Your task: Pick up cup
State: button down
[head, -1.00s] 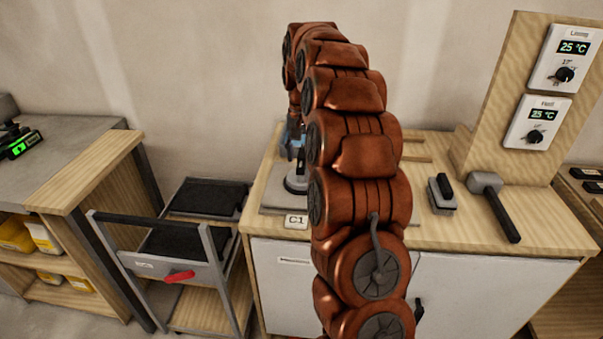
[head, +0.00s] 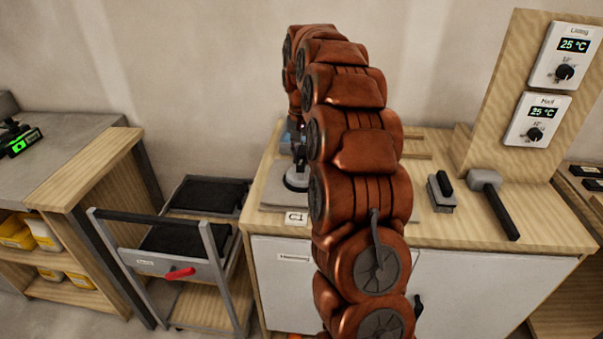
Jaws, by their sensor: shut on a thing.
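The cup looks like a suction cup with a dark top and a pale, round base (head: 296,180). It stands on a grey tile (head: 273,195) near the left end of the wooden bench, behind the C1 label. My gripper (head: 299,152) is above the base, pointing down, shut on the upper part of the cup. My copper-coloured arm hides the right side of the cup and most of the tile. I cannot tell whether the cup is clear of the tile.
A float-like block (head: 441,192) and a mallet (head: 494,202) lie to the right on the bench (head: 545,225). A panel with two thermostats (head: 545,90) stands at the back right. A trolley (head: 165,262) with black trays is to the left.

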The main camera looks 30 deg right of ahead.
jog(key=shift+w+r, duration=0.1)
jog(key=shift+r, duration=0.05)
jog(key=shift+r+b, duration=0.65)
jog(key=shift+r, duration=1)
jog(key=s+a+r+b, duration=0.15)
jog(key=s+b, duration=0.25)
jog(key=s, duration=1.2)
notch_tip(320, 180, up, 7)
jog(key=p, duration=0.2)
jog(key=shift+a+p, duration=0.3)
jog(key=shift+p, duration=0.05)
